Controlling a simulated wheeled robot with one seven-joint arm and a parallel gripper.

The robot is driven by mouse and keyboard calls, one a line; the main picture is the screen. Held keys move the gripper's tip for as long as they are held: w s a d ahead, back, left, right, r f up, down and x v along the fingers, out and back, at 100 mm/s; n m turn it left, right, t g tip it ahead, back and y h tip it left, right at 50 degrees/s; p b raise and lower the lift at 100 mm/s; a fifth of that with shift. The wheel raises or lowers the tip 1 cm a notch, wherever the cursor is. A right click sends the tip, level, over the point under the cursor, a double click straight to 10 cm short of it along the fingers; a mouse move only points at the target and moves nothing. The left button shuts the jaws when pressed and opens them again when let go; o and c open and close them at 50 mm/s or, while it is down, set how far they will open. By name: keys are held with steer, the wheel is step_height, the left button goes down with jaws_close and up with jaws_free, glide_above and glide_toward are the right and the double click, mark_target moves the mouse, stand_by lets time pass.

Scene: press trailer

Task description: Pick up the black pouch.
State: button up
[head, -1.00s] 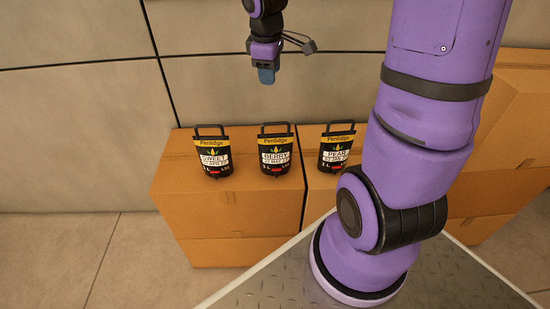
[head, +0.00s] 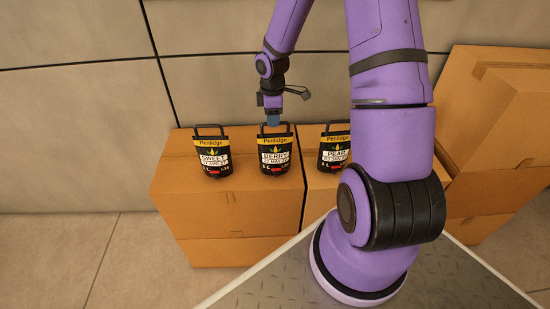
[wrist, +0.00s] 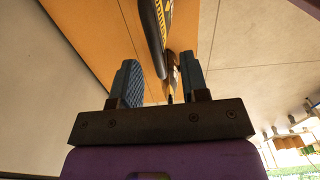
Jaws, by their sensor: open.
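Three black pouches with yellow bands and top handles stand upright in a row on cardboard boxes. My gripper (head: 273,123) is open at the top handle of the middle pouch. In the wrist view, my two blue fingers stand apart, and a black pouch (wrist: 153,38) shows edge-on in the gap between them in the picture. I cannot tell whether either finger touches it. My arm covers the right edge of the PEAR pouch.
The cardboard boxes (head: 235,205) form a low platform against a tiled wall (head: 80,110). Larger boxes (head: 500,105) are stacked at the right, behind my arm. Gaps separate the pouches. The floor at the lower left (head: 75,250) is clear.

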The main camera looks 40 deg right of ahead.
steer(key=shift+w+f, duration=0.15)
steer(key=shift+f, duration=1.35)
steer(key=shift+w+f, duration=0.1)
steer(key=shift+f, duration=1.4)
jaws_close()
